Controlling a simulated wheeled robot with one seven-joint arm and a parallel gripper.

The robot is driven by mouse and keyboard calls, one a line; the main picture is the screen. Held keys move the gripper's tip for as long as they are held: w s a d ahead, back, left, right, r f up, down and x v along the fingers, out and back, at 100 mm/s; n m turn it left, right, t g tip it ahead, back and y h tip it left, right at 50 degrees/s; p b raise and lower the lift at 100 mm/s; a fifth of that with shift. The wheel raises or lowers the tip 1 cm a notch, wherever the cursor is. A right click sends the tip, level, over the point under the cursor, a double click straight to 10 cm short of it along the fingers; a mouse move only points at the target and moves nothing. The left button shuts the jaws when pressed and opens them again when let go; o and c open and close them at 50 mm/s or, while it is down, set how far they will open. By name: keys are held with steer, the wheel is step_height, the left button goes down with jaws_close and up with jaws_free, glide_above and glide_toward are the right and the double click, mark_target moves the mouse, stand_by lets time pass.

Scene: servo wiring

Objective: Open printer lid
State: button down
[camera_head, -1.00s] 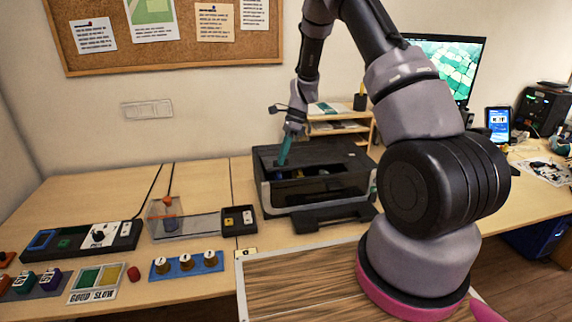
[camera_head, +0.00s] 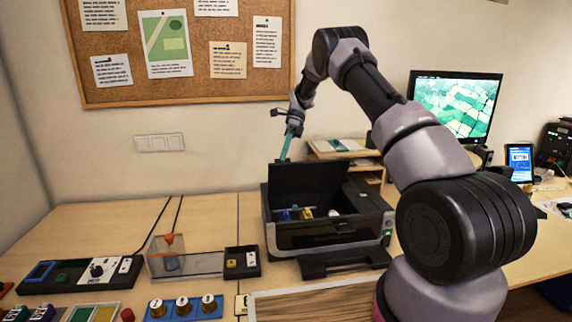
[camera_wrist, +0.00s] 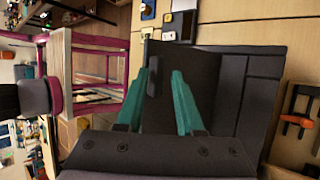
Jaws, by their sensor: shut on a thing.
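The black printer (camera_head: 300,237) stands on the table in the head view, with its front tray out. Its lid (camera_head: 308,184) is raised at the back and stands steeply. The opening below shows small blue, yellow and white parts. My gripper (camera_head: 286,150) has teal fingers and is at the top edge of the lid, towards its left. In the wrist view my gripper (camera_wrist: 160,78) reaches over the dark lid (camera_wrist: 205,75), its fingers shut on it. The exact contact is hard to see.
A small wooden shelf (camera_head: 345,153) stands behind the printer on the right, near my arm. A clear box with an orange funnel (camera_head: 168,240) and a control panel (camera_head: 95,270) lie to the left. A monitor (camera_head: 455,105) is at the right. The table left of the printer has bare patches.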

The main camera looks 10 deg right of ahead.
steer(key=shift+w+f, duration=0.25)
steer(key=shift+w, duration=0.7)
steer(key=shift+w+f, duration=0.2)
steer(key=shift+w, duration=0.7)
steer(key=c, duration=0.8)
jaws_free()
steer(key=shift+w+f, duration=0.15)
steer(key=shift+c, duration=0.3)
steer(key=shift+w, duration=0.1)
